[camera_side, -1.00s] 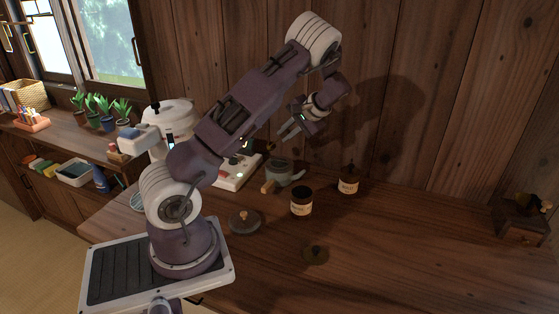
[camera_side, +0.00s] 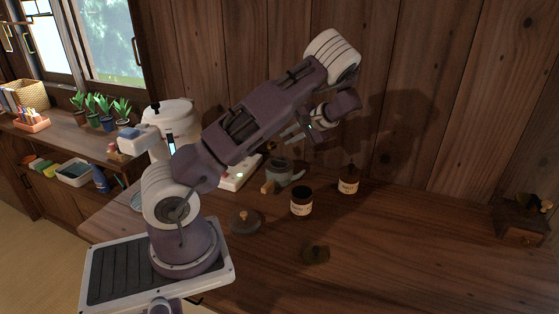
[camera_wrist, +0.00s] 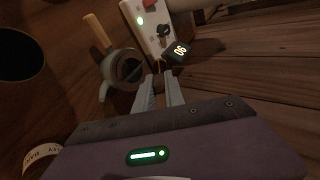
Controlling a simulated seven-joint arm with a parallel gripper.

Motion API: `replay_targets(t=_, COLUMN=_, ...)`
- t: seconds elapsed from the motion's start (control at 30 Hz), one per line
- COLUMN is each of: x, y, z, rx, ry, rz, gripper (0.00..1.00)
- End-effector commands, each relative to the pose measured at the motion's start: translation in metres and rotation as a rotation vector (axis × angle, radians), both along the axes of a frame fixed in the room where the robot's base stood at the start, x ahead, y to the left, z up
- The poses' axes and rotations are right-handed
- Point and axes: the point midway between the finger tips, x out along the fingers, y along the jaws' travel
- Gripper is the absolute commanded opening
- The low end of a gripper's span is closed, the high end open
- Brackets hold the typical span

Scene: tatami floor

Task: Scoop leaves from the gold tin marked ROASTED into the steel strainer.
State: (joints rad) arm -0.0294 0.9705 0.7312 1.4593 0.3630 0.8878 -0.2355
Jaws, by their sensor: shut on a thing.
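My gripper (camera_side: 288,138) is in the air above and behind the grey side-handled pot (camera_side: 278,174). In the wrist view its fingers (camera_wrist: 160,78) are close together on something small that I cannot make out. A dark open tin (camera_side: 302,203) with a pale label stands right of the pot; its black mouth (camera_wrist: 18,52) shows at the wrist view's left edge. A second dark labelled tin (camera_side: 348,184), with a knobbed lid on, stands behind it. I cannot read ROASTED or tell gold on either tin. In the wrist view, the pot's round opening (camera_wrist: 127,67) is left of my fingertips. I cannot make out the strainer.
A grey knobbed lid (camera_side: 245,221) and a brassy lid (camera_side: 316,254) lie at the front. A small wooden stand (camera_side: 523,222) is far right. The counter's right middle is clear.

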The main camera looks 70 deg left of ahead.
Motion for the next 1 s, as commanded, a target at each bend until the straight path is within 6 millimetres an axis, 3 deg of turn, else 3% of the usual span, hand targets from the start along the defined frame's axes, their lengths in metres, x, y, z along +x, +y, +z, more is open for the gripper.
replay_targets(t=1.0, x=0.005, y=-0.007, z=-0.012, rx=0.116, ry=0.064, rz=-0.001, gripper=0.0)
